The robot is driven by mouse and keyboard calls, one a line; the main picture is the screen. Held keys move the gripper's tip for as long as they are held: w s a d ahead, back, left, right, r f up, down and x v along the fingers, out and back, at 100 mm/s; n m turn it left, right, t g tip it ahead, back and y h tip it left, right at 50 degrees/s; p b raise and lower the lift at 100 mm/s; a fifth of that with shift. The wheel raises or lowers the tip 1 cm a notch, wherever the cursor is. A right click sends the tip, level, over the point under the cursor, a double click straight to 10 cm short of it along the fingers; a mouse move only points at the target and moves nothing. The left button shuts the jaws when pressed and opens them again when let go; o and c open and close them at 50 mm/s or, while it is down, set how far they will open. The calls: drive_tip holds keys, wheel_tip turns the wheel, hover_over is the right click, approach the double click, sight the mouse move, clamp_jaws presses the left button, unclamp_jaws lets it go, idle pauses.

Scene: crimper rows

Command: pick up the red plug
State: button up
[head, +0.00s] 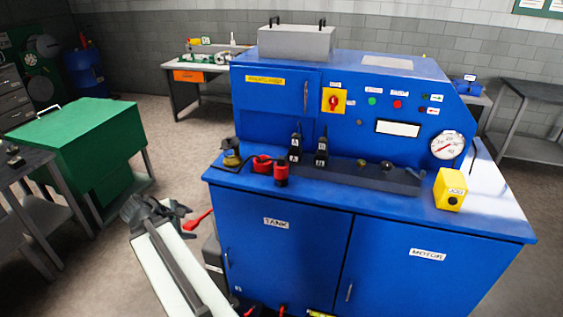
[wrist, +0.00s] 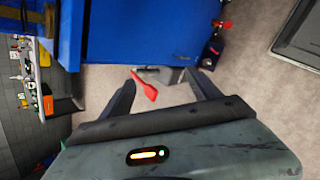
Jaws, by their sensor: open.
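Two red plug-like pieces stand at the left front of the blue bench top in the head view: a red piece (head: 262,163) and a taller red piece (head: 281,175) beside it. I cannot tell which is the red plug. My gripper (head: 172,209) is left of the bench, below its top and apart from both pieces. In the wrist view my gripper (wrist: 160,84) is open, with nothing held between its fingers. A red paddle-shaped handle (wrist: 147,86) shows beyond the fingers there; it also shows in the head view (head: 197,220), just right of my gripper.
The blue bench (head: 280,240) fills the middle. Two black levers (head: 321,150), a yellow box (head: 450,189) and a gauge (head: 447,145) are on it. A green cabinet (head: 75,140) stands at the left. Open floor (head: 175,150) lies between cabinet and bench.

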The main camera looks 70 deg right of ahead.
sight(277, 165)
drive_tip(key=s+d+r+n+g+h+p, duration=0.1)
drive_tip(key=s+d+r+n, duration=0.1)
drive_tip(key=s+d+r, duration=0.3)
drive_tip(key=s+d+r+n+g+h+p, duration=0.1)
drive_tip(key=s+d+r, duration=0.3)
drive_tip(key=s+d, duration=0.5)
drive_tip(key=s+d+r+n+g+h+p, duration=0.1)
drive_tip(key=s+d+r+n+g+h, duration=0.1)
drive_tip(key=s+d+r, duration=0.3)
drive_tip(key=shift+s+d+r+n+g+h, duration=0.25)
drive_tip(key=shift+s+d+n, duration=0.2)
drive_tip(key=shift+s+d, duration=0.3)
drive_tip(key=shift+s+d+r+n+g+h, duration=0.15)
drive_tip(key=shift+s+d+n+g, duration=0.25)
drive_tip(key=shift+s+d, duration=0.25)
drive_tip(key=x, duration=0.1)
drive_tip(key=b+x, duration=0.1)
drive_tip(key=shift+d+f, duration=0.25)
drive_tip(key=shift+f, duration=0.15)
drive_tip(key=shift+t, duration=0.25)
drive_tip(key=b+x, duration=0.2)
drive_tip(key=x, duration=0.3)
drive_tip(key=shift+s+f, duration=0.15)
clamp_jaws()
